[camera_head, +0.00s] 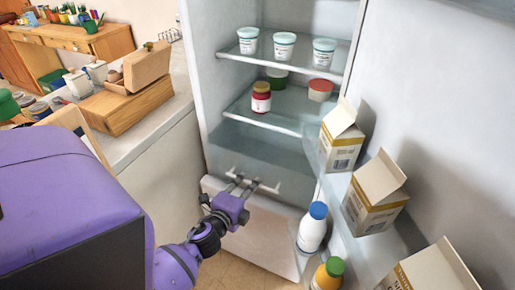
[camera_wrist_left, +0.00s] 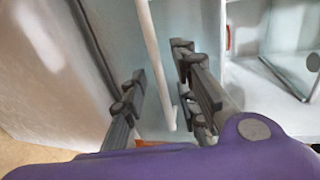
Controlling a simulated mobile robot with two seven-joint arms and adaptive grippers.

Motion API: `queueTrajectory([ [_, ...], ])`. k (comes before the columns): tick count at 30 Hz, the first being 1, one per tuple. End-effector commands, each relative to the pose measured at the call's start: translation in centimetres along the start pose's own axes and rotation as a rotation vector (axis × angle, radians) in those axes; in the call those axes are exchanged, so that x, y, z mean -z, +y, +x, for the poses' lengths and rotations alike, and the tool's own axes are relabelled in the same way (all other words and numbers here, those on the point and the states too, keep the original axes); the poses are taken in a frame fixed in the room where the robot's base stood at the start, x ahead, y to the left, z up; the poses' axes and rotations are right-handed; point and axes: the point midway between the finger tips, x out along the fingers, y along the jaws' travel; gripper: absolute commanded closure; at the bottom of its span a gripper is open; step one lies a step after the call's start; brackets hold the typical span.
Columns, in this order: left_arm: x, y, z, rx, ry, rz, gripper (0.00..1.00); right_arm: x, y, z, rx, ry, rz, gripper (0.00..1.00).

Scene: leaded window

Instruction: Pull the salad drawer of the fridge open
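The fridge stands open. At its bottom is a pale drawer front (camera_head: 262,238), with a thin white handle bar (camera_head: 268,188) along its top. My left gripper (camera_head: 243,181) is at this bar, its two dark fingers pointing into the fridge. In the left wrist view the white bar (camera_wrist_left: 153,55) runs between the two spread fingers of the left gripper (camera_wrist_left: 160,95), with gaps visible on both sides. The drawer's inside is hidden in the head view. My right gripper is in neither view.
The fridge door on the right holds cartons (camera_head: 375,190), a blue-capped bottle (camera_head: 312,230) and a green-capped bottle (camera_head: 328,275), close to my gripper's right. Shelves above hold tubs (camera_head: 284,47) and a jar (camera_head: 261,97). A counter (camera_head: 150,135) stands left.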

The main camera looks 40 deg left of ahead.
Motion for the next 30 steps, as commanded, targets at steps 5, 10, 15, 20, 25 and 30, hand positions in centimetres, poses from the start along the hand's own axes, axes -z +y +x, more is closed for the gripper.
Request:
queueTrajectory([
  [5,-0.1,0.1,-4.1,-0.003,-0.002,0.0,0.72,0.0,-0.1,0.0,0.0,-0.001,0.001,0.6],
  [10,-0.1,0.1,-7.5,-0.001,-0.003,-0.001,0.72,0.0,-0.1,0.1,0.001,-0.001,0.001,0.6],
  [15,0.0,0.0,-9.7,0.001,-0.003,0.0,0.72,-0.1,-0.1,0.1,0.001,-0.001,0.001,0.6],
  [20,0.0,-0.1,-10.4,0.003,-0.002,0.002,0.72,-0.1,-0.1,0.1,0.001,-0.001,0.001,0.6],
  [25,0.0,-0.1,-10.4,0.003,-0.002,0.002,0.72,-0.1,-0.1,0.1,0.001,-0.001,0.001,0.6],
  [30,0.0,-0.1,-10.4,0.003,-0.002,0.002,0.72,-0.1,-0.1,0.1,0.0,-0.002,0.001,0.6],
])
